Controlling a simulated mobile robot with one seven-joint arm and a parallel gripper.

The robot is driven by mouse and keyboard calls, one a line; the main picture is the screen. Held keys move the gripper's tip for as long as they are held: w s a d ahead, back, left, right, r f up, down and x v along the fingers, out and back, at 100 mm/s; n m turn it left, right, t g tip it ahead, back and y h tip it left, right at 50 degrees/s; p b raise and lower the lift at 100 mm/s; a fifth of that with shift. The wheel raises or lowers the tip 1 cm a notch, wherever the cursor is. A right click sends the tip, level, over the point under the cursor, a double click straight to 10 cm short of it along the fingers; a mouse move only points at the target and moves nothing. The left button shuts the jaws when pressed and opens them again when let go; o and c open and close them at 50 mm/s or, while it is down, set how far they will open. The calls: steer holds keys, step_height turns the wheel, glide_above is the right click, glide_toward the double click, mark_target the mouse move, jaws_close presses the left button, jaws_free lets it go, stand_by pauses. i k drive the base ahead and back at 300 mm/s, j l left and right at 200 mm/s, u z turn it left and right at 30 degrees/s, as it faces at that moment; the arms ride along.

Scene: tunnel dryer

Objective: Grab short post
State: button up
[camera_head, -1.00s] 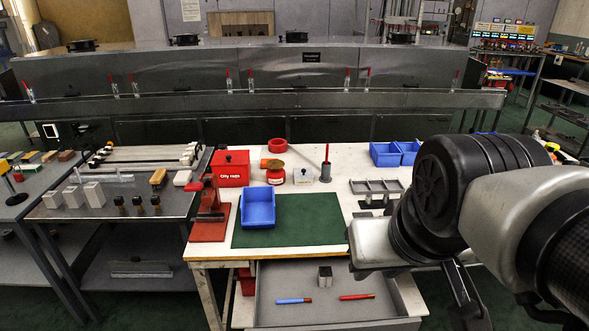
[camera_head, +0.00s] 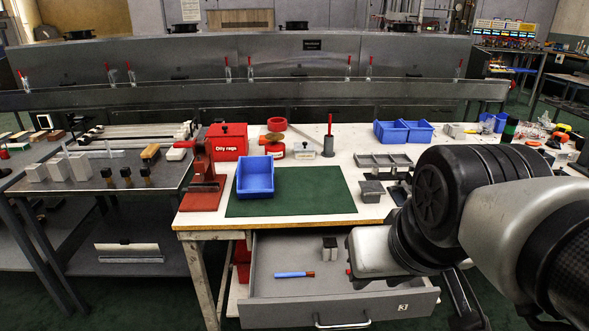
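A small upright grey metal block with a dark top (camera_head: 330,248) stands in the open drawer (camera_head: 270,290); it may be the short post, but I cannot be sure. Several short dark-topped pegs (camera_head: 126,176) stand on the metal table at left. My gripper (camera_head: 468,305) hangs at the lower right, beyond the drawer's right side, and is only partly in view behind my arm. It is apart from the block, and its opening cannot be made out.
A blue-and-red marker (camera_head: 294,275) lies in the drawer. Above it, the workbench holds a green mat (camera_head: 310,195), a blue bin (camera_head: 255,180), a red press (camera_head: 202,178) and a red oily-rags box (camera_head: 228,141). The drawer front with its handle (camera_head: 343,321) sticks out.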

mark_target(328, 254)
steer(key=i+j, duration=0.1)
steer(key=j, duration=0.3)
steer(key=i+j, duration=0.1)
steer(key=j, duration=0.35)
steer(key=i+j+z, duration=0.2)
steer(key=j, duration=0.25)
steer(key=j+z, duration=0.25)
steer(key=j, duration=0.2)
steer(key=z, duration=1.3)
steer(key=k+l, duration=0.05)
